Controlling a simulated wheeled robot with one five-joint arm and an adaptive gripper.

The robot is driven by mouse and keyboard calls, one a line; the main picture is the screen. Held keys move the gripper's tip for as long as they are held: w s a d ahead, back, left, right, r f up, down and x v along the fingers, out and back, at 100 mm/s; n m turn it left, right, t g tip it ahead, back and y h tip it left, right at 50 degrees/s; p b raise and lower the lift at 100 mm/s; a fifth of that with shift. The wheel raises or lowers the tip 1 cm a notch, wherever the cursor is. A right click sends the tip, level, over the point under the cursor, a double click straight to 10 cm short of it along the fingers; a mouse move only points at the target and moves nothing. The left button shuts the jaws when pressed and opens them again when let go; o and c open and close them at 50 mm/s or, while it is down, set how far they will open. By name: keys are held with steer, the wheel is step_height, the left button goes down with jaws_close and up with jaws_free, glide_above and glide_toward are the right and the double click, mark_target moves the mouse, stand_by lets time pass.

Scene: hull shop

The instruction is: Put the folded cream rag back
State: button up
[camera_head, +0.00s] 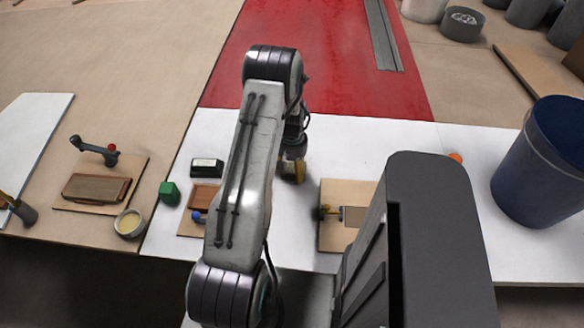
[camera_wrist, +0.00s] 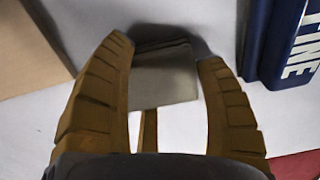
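The folded cream rag (camera_wrist: 165,82) shows as a small greyish-cream block in the wrist view, its upper part in shadow. My gripper (camera_wrist: 168,58) has its two brown ribbed fingers apart, one on each side of the rag. The rag nearly fills the gap between the fingertips. I cannot tell whether the fingers press on it or whether it rests on the white table top. In the head view my gripper (camera_head: 292,172) points down low over the white table top, and my arm partly hides it. I cannot make out the rag there.
A dark box with a white label (camera_head: 207,168) stands left of my gripper; it shows blue in the wrist view (camera_wrist: 280,45). A wooden board with fittings (camera_head: 335,232) lies to the right. A green block (camera_head: 169,193) and blue bucket (camera_head: 543,165) stand farther out.

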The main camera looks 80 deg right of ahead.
mark_target(292, 167)
steer(key=o, duration=0.5)
steer(key=shift+r, duration=0.1)
step_height(292, 167, up, 12)
steer(key=shift+r+b, duration=0.1)
steer(key=shift+b, duration=0.5)
